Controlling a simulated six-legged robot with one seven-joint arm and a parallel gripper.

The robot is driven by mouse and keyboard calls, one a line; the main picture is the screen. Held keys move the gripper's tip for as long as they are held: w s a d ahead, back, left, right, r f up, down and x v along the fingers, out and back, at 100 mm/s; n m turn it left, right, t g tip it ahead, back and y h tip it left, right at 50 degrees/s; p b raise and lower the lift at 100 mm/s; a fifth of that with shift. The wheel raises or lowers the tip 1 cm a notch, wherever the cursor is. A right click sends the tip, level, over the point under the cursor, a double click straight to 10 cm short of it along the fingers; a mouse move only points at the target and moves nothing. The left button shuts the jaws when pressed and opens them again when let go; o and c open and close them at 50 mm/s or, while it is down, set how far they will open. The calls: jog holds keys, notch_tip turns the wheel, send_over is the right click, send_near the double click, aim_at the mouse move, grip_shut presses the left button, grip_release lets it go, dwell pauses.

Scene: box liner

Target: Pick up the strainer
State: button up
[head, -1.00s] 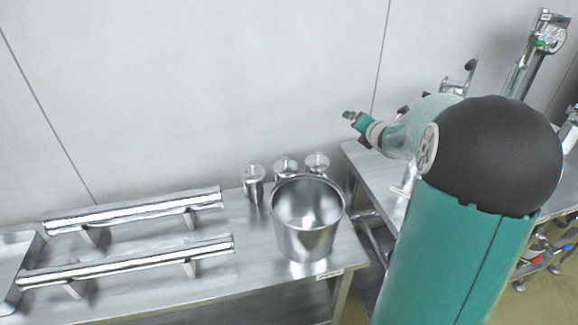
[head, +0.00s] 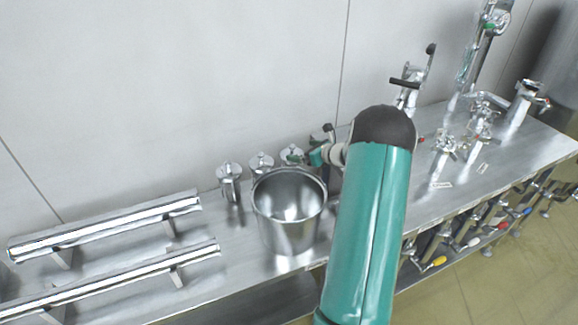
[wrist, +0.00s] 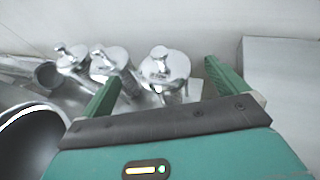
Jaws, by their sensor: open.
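Three small shiny metal vessels with knobbed tops stand in a row on the steel table, and I cannot tell which is the strainer. In the head view they are the left vessel (head: 229,182), the middle vessel (head: 261,164) and the right vessel (head: 290,153). My gripper (head: 310,148) is beside the right one. In the wrist view my gripper (wrist: 161,74) is open, its green fingers either side of the right vessel (wrist: 166,68) in the picture, and apart from it. The middle vessel (wrist: 110,62) and left vessel (wrist: 70,58) stand left of that.
Two long metal bars (head: 105,228) on supports lie left. A grey wall is close behind.

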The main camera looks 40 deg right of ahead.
aim_at(292, 150)
jog(key=x, duration=0.7)
jog(key=shift+s+f, duration=0.1)
jog(key=shift+f, duration=0.1)
jog(key=shift+c, duration=0.2)
